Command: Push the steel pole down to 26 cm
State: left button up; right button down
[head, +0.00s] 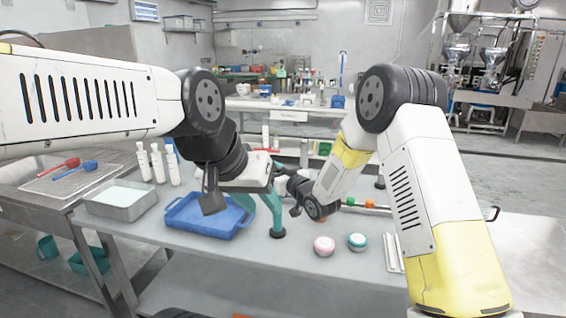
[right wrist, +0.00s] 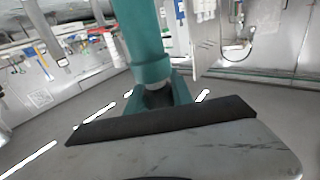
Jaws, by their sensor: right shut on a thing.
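A teal stand (head: 272,212) rises from the table beside the blue tray, with a dark round foot. Its upper part is hidden behind my left gripper. A teal post (right wrist: 142,40) fills the upper middle of the right wrist view. My left gripper (head: 238,188) is at the stand's top left; its finger gap is not clear. My right gripper (head: 290,187) reaches the stand from the right and is shut on a part of it, which looks like the teal post. I cannot make out a separate steel pole.
A blue tray (head: 205,221) lies left of the stand. A pink-topped round jar (head: 324,246) and a teal-topped one (head: 357,242) stand at its right. A grey metal pan (head: 122,204) and several white bottles (head: 157,163) are at the left. The table front is clear.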

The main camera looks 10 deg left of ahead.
jog(key=shift+s+f, duration=0.1)
jog(key=shift+f, duration=0.3)
jog(key=c, duration=1.2)
grip_release()
jog(key=shift+o, duration=0.5)
jog(key=shift+r, duration=0.1)
jog(key=v, duration=0.7)
jog(key=shift+s+d, duration=0.2)
jog(key=shift+d, duration=0.1)
